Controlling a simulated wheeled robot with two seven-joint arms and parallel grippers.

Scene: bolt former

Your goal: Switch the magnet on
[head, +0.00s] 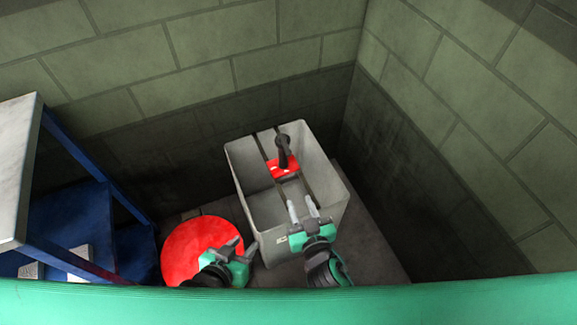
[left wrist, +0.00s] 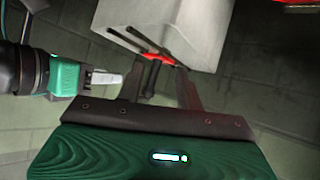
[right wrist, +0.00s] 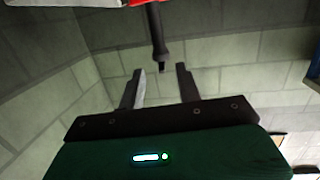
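The magnet has a red base (head: 284,167) with a black lever handle (head: 283,147) standing up from it. It sits at the bars across the grey bin (head: 240,160). My right gripper (head: 302,206) is open and empty over the near part of the bin, apart from the handle. In the right wrist view the handle (right wrist: 157,35) lies ahead of its open fingers (right wrist: 162,80), its tip close to the gap between them. My left gripper (head: 244,246) is open and empty, lower left of the bin. The left wrist view shows the red base (left wrist: 158,57) beyond its fingers.
A red round surface (head: 190,248) lies left of the bin, below my left gripper. A blue frame with a grey top (head: 18,150) stands at the left. Block walls (head: 200,65) close in behind and at the right.

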